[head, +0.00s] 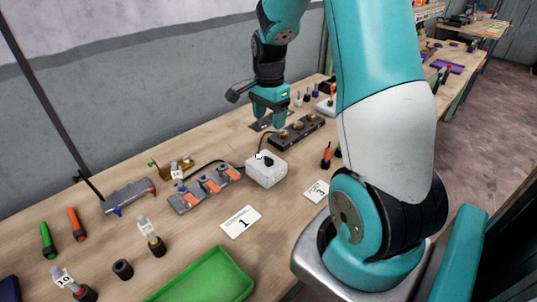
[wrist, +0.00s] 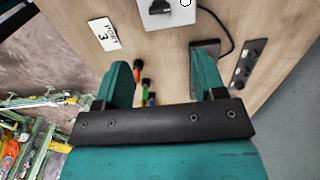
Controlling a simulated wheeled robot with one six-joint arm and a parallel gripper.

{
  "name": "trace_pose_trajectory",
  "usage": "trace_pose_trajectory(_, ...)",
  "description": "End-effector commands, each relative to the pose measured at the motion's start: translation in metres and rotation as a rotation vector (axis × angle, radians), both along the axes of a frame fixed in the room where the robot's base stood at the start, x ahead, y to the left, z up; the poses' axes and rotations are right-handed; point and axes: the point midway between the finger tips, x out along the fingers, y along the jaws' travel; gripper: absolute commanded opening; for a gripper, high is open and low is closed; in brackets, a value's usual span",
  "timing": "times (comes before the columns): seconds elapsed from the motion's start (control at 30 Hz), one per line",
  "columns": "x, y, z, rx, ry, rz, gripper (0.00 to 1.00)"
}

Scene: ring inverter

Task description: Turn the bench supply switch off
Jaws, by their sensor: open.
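A pale grey box (head: 266,174) with a black switch knob on top sits mid-bench in the head view; I take it to be the bench supply. Part of the box also shows at the top edge of the wrist view (wrist: 152,20), with its black knob (wrist: 160,5) cut off by the frame. My gripper (head: 269,120) is open and empty, pointing down above the bench behind the box. In the wrist view its two fingers (wrist: 162,75) stand wide apart with bare wood and small tools below. The knob's exact setting is too small to tell.
A dark strip with brass-coloured knobs (head: 297,132) lies right of my gripper. A grey block with orange levers (head: 204,188) lies left of the box. A "PORT 3" card (wrist: 104,35), small screwdrivers (head: 327,155) and a green tray (head: 205,279) are also around.

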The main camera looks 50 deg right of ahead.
Motion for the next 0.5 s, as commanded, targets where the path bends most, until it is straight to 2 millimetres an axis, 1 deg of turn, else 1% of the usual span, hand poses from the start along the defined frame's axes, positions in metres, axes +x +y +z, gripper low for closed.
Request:
trace_pose_trajectory(0.03, -0.001, 0.001, -0.012, 0.003, 0.007, 0.001, 0.64)
trace_pose_trajectory(0.3, -0.001, 0.002, -0.074, 0.004, 0.006, 0.005, 0.64)
trace_pose_trajectory(0.5, -0.001, 0.002, -0.112, 0.003, 0.005, 0.006, 0.64)
